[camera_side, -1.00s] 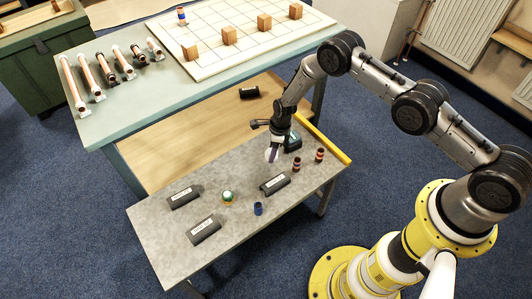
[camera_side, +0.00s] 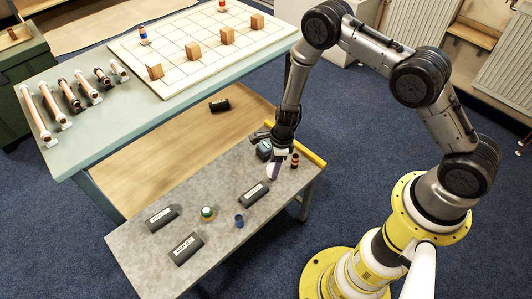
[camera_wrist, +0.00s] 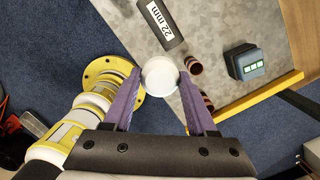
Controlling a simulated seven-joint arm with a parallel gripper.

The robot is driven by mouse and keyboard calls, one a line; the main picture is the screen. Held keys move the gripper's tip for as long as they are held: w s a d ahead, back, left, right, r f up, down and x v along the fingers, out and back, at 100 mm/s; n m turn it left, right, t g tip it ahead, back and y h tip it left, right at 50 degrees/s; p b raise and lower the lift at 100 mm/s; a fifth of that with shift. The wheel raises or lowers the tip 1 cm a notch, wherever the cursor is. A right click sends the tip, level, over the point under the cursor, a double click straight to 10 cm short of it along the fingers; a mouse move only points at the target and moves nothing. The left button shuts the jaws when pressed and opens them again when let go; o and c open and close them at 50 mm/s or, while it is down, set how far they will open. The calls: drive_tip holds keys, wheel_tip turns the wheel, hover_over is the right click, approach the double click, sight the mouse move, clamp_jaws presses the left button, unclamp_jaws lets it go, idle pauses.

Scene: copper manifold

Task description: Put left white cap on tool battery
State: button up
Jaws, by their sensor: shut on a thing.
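My gripper (camera_side: 275,168) is shut on a round white cap (camera_wrist: 160,73), which sits between the purple fingertips in the wrist view. In the side view the cap (camera_side: 271,172) shows at the fingertips above the grey bench. The tool battery (camera_wrist: 247,64) is a dark teal block with green lights, standing apart from the cap to its right in the wrist view. In the side view the battery (camera_side: 265,150) stands just behind the gripper. Another white-topped item (camera_side: 208,212) with a green base stands on the bench, further left.
Copper-coloured fittings stand near the gripper; one (camera_side: 295,160) is to its right, another is partly hidden. Black labelled blocks, including one (camera_side: 254,194), and a blue cup (camera_side: 239,221) are on the bench. A yellow strip (camera_side: 313,157) edges the bench's right end.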

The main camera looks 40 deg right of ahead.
drive_tip(key=d+r, duration=0.6)
drive_tip(key=d, duration=0.3)
drive_tip(key=m, duration=0.1)
hover_over(266, 145)
drive_tip(key=s, duration=0.1)
drive_tip(key=f, duration=0.9)
drive_tip(key=shift+s+d, duration=0.1)
drive_tip(key=shift+s, duration=0.1)
drive_tip(key=shift+w+f, duration=0.6)
drive_tip(key=shift+f, duration=1.6)
